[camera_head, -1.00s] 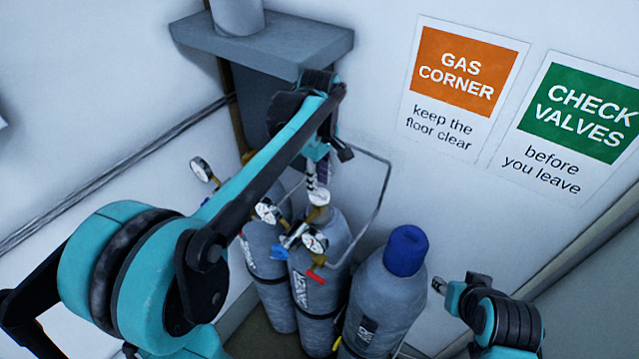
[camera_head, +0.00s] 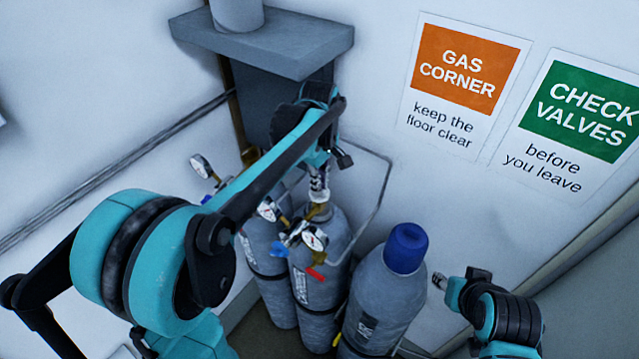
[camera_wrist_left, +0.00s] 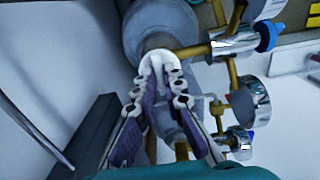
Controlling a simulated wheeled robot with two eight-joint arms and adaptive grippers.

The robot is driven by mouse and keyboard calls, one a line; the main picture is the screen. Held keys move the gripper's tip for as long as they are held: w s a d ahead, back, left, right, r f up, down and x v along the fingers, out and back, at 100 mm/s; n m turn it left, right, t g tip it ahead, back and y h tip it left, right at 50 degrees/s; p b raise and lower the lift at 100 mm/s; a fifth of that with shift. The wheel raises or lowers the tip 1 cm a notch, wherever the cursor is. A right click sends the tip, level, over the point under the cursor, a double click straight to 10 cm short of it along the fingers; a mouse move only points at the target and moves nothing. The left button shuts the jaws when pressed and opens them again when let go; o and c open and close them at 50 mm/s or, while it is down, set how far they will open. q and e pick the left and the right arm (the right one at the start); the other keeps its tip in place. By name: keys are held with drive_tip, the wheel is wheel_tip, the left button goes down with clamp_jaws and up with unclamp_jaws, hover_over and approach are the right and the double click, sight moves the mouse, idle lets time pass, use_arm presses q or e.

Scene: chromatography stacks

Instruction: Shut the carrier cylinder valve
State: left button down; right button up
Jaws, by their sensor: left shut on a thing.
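Several grey gas cylinders stand together in the corner in the head view. My left gripper (camera_head: 319,193) comes down from above onto the top of the middle cylinder (camera_head: 322,240). In the left wrist view its fingers (camera_wrist_left: 160,66) are closed together on a pale valve knob (camera_wrist_left: 155,42) above the cylinder's rounded shoulder. The fingers hide most of the knob. Brass fittings and round gauges (camera_head: 314,238) sit beside it, with a red lever (camera_head: 316,273) lower down. My right gripper (camera_head: 458,280) is at the lower right, away from the cylinders; its jaw state is unclear.
A blue-capped cylinder (camera_head: 405,250) stands to the right. A thin bent pipe (camera_head: 386,185) runs along the wall behind. A grey ledge (camera_head: 265,45) juts out above my left wrist. Another gauge (camera_head: 201,167) is at the left.

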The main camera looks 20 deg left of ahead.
use_arm(q)
drive_tip(key=shift+m, duration=0.3)
drive_tip(key=m+b, duration=0.2)
drive_tip(key=m, duration=0.2)
drive_tip(key=shift+m, duration=0.3)
drive_tip(key=m+b, duration=0.1)
drive_tip(key=m, duration=0.4)
drive_tip(key=m+b, duration=0.1)
drive_tip(key=m, duration=0.3)
drive_tip(key=shift+m+b, duration=0.35)
drive_tip(key=shift+m, duration=1.45)
drive_tip(key=c, duration=1.6)
unclamp_jaws()
